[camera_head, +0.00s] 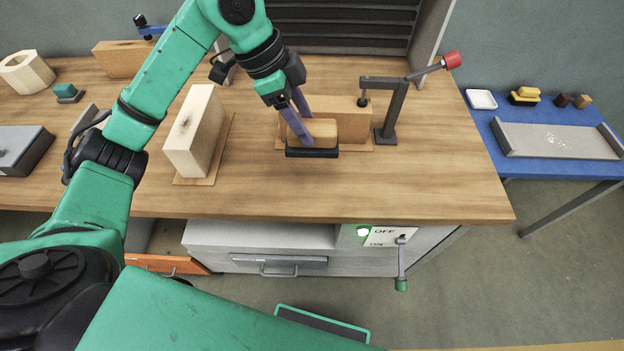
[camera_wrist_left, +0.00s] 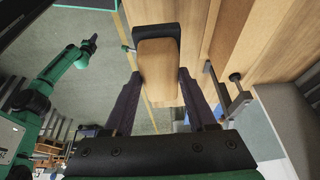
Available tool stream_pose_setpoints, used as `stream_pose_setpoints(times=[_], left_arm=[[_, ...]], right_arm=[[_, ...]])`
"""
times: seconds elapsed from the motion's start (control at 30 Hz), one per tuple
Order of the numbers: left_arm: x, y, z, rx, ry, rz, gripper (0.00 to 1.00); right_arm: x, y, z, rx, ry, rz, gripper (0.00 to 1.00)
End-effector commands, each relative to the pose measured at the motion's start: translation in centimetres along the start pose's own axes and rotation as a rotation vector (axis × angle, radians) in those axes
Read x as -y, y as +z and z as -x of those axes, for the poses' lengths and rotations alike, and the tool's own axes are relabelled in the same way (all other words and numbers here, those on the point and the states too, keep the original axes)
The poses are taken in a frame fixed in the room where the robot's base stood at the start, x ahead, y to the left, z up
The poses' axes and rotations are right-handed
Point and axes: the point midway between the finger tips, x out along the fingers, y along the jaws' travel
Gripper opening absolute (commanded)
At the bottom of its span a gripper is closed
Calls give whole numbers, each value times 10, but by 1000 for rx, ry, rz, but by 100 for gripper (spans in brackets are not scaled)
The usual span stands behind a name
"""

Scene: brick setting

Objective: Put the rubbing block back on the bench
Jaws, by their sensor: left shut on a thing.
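The rubbing block (camera_head: 315,133), wooden with a black pad along its underside, is held over the bench (camera_head: 400,195). My left gripper (camera_head: 302,131) is shut on it, with purple fingers on its sides. In the left wrist view the block (camera_wrist_left: 158,72) sits between the two fingers, its black pad at the far end. Whether the pad touches the bench top cannot be told. A green arm of mine with a dark gripper (camera_wrist_left: 91,43) also shows small at the left of the wrist view; its jaws are too small to read.
Just behind the block is a wooden workpiece (camera_head: 355,122) beside a clamp (camera_head: 389,112) with a red handle. A pale wooden block (camera_head: 197,133) stands to the left. The bench front is clear. A blue table (camera_head: 555,170) with a grey tray (camera_head: 560,140) stands right.

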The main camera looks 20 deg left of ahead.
Motion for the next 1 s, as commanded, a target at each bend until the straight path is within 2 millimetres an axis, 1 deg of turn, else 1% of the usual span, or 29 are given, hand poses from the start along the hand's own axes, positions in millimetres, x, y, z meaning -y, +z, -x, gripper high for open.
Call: stream_pose_setpoints(times=[0.03,0.1,0.2,0.3,0.47,0.6,0.7,0.97,1.0], left_arm=[[-2,8,-15,3,7,3,0],[-2,16,-36,3,8,4,0],[-2,30,-66,3,7,3,0],[-2,40,-92,1,6,1,0],[-1,49,-115,-1,3,0,0],[-1,59,-138,-1,3,2,0],[0,61,-144,-1,-1,-2,0],[0,63,-148,-1,0,-2,0],[0,63,-147,0,0,-1,72]], right_arm=[[-1,-2,3,-3,2,1,0],[-3,-4,6,-6,4,1,0],[-4,-6,10,-8,5,2,0],[-5,-6,14,-8,6,2,0],[-5,-6,17,-7,6,2,0],[-5,-6,21,-7,6,2,0],[-5,-5,21,-6,6,2,0],[-4,-4,18,-4,6,2,0],[-4,-4,19,-3,6,2,0]])
